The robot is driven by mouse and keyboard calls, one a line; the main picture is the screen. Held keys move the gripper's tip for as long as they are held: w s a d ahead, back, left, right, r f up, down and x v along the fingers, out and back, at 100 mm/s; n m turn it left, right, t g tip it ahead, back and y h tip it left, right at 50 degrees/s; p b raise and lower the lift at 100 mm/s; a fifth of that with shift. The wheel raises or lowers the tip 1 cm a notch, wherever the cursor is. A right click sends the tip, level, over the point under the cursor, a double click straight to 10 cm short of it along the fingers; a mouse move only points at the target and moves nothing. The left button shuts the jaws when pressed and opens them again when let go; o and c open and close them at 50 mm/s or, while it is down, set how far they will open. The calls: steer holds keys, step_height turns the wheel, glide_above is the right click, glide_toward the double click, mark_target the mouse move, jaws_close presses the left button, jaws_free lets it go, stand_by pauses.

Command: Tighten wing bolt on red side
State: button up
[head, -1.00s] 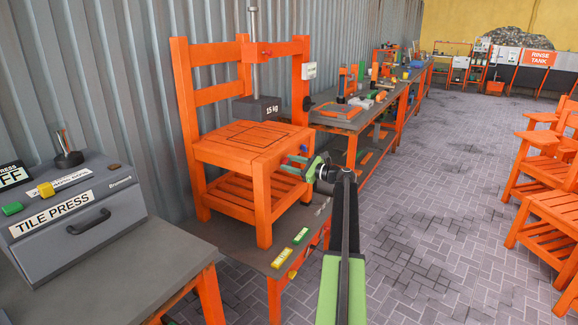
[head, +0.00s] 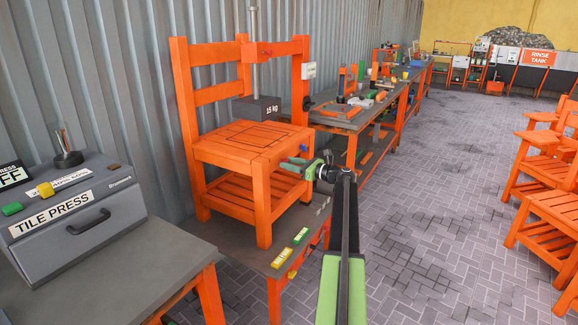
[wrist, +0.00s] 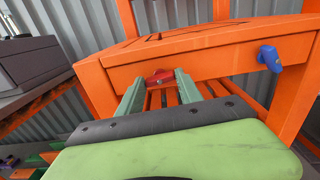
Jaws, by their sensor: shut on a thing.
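The orange chair (head: 262,160) stands on a low bench. In the wrist view, a red wing bolt (wrist: 160,77) sits on the front edge of its seat (wrist: 200,66). My gripper (wrist: 160,80) has one finger on each side of the red bolt and is shut on it. A blue wing bolt (wrist: 269,58) is on the same edge to the right, clear of the fingers. In the head view, my gripper (head: 290,165) is at the seat's front edge and hides the red bolt; the blue bolt (head: 304,147) shows just above it.
A 15 kg weight (head: 257,108) hangs over the chair seat. A tile press (head: 75,200) stands on a bench at the left. Yellow and green blocks (head: 281,257) lie on the low bench. Orange chairs (head: 545,225) stand at the right, with open paved floor between.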

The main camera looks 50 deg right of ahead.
steer(key=shift+a, duration=0.1)
stand_by(0.3)
steer(key=o, duration=1.4)
steer(key=shift+c, duration=0.2)
steer(key=v, duration=1.7)
steer(key=shift+s, duration=0.25)
steer(key=shift+f, duration=0.1)
